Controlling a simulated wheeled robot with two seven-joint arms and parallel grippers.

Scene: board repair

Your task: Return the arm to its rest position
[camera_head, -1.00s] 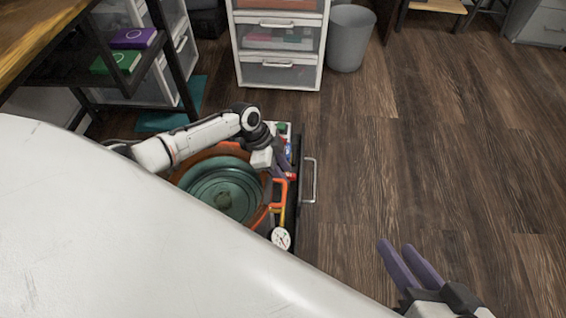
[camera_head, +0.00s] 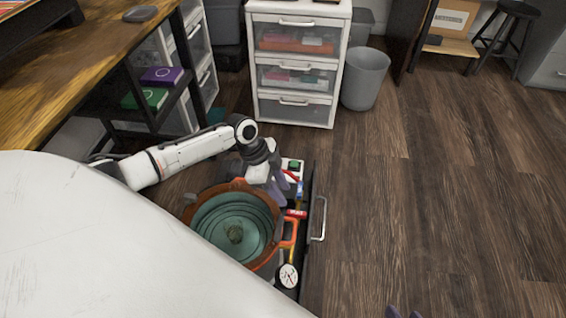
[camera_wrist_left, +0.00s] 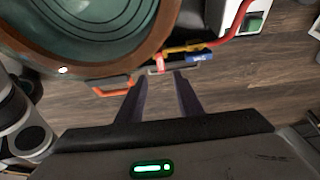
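My left arm comes in from the left in the head view, and its gripper (camera_head: 279,185) hangs over the far side of the open drawer or tray, beside the orange pot. In the left wrist view the two purple fingers of this gripper (camera_wrist_left: 160,98) are spread apart with nothing between them. My right gripper (camera_head: 403,313) shows only as purple fingertips at the bottom edge of the head view; its opening cannot be told.
An orange pot with a green lid (camera_head: 235,233), a white dial gauge (camera_head: 288,276) and small tools sit beside a metal handle (camera_head: 319,219). A drawer cabinet (camera_head: 297,62), a grey bin (camera_head: 365,78) and a wooden desk (camera_head: 90,50) stand behind. The floor at right is clear.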

